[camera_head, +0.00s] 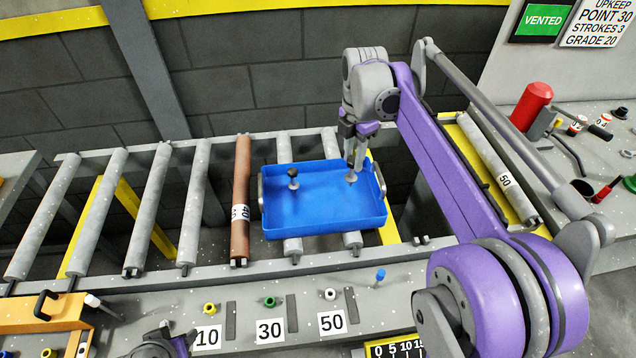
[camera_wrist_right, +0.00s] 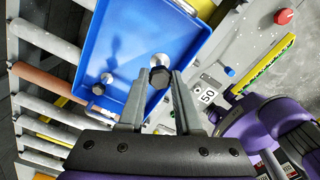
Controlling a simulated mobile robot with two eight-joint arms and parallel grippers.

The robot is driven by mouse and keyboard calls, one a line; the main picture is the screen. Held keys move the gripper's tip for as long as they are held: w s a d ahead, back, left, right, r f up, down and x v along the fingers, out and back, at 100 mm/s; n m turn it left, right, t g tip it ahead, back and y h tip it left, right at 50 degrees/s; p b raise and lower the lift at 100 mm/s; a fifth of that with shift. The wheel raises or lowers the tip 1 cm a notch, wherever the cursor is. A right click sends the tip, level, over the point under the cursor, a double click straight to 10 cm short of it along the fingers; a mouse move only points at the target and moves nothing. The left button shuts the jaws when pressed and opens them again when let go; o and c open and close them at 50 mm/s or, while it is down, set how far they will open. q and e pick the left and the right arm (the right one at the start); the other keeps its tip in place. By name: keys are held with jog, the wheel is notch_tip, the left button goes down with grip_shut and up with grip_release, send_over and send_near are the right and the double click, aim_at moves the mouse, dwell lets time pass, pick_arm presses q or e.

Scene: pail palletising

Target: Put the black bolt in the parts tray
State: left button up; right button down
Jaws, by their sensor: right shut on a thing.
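The blue parts tray (camera_head: 318,216) lies on the rollers and also fills the upper middle of the right wrist view (camera_wrist_right: 120,28). My right gripper (camera_head: 352,158) is over its right part, fingers pointing down. It is shut on a black bolt (camera_wrist_right: 159,77), whose dark hexagonal head shows between the fingertips. The bolt's pale flange (camera_head: 351,178) shows below the fingers; I cannot tell whether it touches the tray floor. Another dark-headed bolt (camera_head: 293,179) stands upright in the tray's left part. A purple and dark part of my left arm shows at the bottom edge; its fingers are not clear.
A brown roller (camera_head: 241,190) stands left of the tray among grey ones. In front, a grey ledge holds labels 10, 30 and 50 (camera_head: 332,322) with small coloured pegs. A blue peg (camera_head: 380,275) stands nearby. A red cylinder (camera_head: 531,105) and loose parts are on the right bench.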

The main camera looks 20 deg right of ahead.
aim_at(353, 177)
jog(key=f, duration=0.5)
jog(key=shift+s+f, duration=0.15)
jog(key=shift+s, duration=0.25)
jog(key=shift+w+f, duration=0.1)
jog(key=shift+f, duration=2)
pick_arm(q)
jog(key=shift+s+f, duration=0.3)
jog(key=shift+b, duration=0.3)
pick_arm(e)
jog(key=shift+f, duration=0.2)
pick_arm(q)
jog(key=shift+f, duration=0.1)
pick_arm(e)
jog(key=c, duration=0.6)
grip_release()
jog(key=shift+r, duration=0.2)
